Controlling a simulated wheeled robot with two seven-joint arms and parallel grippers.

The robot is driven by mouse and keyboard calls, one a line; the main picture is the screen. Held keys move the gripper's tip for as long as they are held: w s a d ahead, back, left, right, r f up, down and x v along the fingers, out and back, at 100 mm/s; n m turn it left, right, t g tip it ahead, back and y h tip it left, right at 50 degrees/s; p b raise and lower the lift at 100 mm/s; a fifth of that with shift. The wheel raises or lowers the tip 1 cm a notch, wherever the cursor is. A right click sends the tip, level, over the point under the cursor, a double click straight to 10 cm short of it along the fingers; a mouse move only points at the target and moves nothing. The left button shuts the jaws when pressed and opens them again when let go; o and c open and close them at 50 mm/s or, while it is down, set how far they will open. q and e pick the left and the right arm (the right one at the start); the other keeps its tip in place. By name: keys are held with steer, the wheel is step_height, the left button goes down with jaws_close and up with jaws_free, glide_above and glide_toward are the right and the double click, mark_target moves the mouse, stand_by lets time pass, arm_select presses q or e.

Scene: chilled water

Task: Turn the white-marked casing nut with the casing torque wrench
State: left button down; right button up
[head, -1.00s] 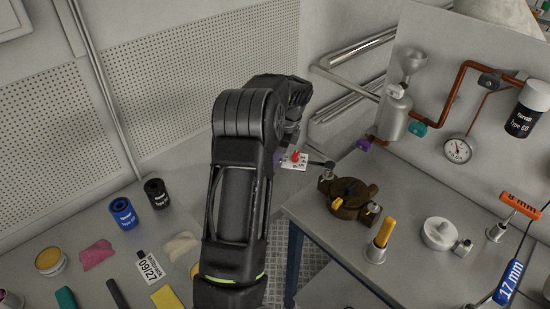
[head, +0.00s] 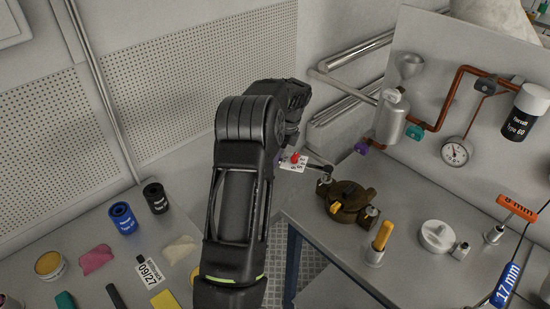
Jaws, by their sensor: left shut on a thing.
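My left arm reaches forward from the bottom centre, and its gripper (head: 287,153) is largely hidden behind the forearm and wrist. It is shut on the casing torque wrench (head: 318,165), whose dark bar shows beyond a red part and a white printed tag (head: 293,163). The wrench's far end is over or just beside the back-left nut of the bronze-brown casing (head: 350,206); I cannot tell if it is seated. Another grey nut (head: 370,213) shows at the casing's right. A white mark cannot be made out on either nut. My right gripper is not in view.
The casing stands on a grey bench with a yellow-handled tool (head: 381,239), a white round part (head: 436,236) and orange and blue-labelled tools right of it. A pipe panel stands behind. Left, a table holds dark and blue cylinders (head: 122,218). A floor gap separates them.

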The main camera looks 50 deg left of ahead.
arm_select(q)
steer(key=shift+w+a+m, duration=0.2)
steer(key=shift+w+m, duration=0.1)
steer(key=shift+w, duration=0.15)
steer(key=shift+s+d+n, duration=0.25)
steer(key=shift+s+n, duration=0.15)
steer(key=shift+s, duration=0.05)
steer(key=shift+r, duration=0.25)
steer(key=shift+r+p, duration=0.55)
steer(key=shift+r, duration=0.85)
